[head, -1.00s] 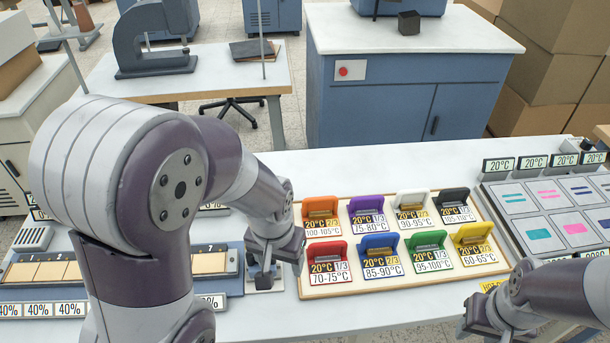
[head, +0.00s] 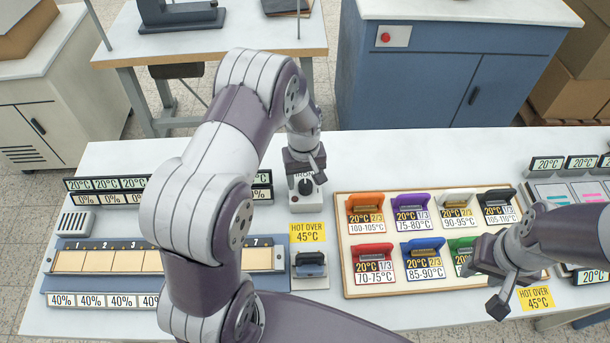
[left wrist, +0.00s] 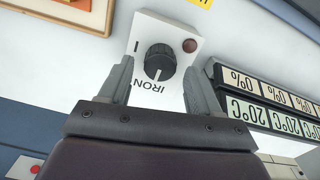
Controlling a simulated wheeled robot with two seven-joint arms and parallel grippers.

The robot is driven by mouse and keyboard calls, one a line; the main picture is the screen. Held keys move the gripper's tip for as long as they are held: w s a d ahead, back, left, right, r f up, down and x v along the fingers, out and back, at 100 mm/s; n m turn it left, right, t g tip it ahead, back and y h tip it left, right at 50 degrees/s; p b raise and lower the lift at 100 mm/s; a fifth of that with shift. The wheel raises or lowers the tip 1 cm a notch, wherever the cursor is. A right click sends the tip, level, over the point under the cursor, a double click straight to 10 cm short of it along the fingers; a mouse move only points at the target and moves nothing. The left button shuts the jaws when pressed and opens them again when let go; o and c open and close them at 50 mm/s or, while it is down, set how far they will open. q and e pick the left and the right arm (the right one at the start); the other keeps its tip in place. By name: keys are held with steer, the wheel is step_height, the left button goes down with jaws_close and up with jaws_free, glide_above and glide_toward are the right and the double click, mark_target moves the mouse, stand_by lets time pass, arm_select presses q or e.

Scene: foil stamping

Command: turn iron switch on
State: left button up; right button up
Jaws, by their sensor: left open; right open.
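The iron switch is a white box (head: 307,197) on the table, under my left gripper in the head view. In the left wrist view it shows as a white plate with a black round knob (left wrist: 160,62), the word IRON and a dark red lamp (left wrist: 190,45). My left gripper (head: 304,168) points down over the switch. In the left wrist view its open fingers (left wrist: 158,85) stand on either side of the switch box; I cannot tell whether they touch it. My right gripper (head: 492,290) is open and empty over the front right of the stamp tray.
A wooden tray (head: 348,283) with several coloured stamps lies right of the switch. Temperature and percent displays (head: 105,183) stand at left.

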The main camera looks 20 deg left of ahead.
arm_select(q)
steer(key=shift+d+f, duration=0.1)
steer(key=shift+f, duration=0.25)
steer(key=shift+s+d, duration=0.2)
steer(key=shift+s, duration=0.15)
steer(key=shift+a, duration=0.15)
steer(key=shift+c, duration=1.2)
steer(key=shift+w, duration=0.15)
steer(key=c, duration=0.8)
arm_select(e)
steer(key=shift+s+d+r, duration=0.15)
steer(key=shift+s+d, duration=0.05)
steer(key=shift+s, duration=0.05)
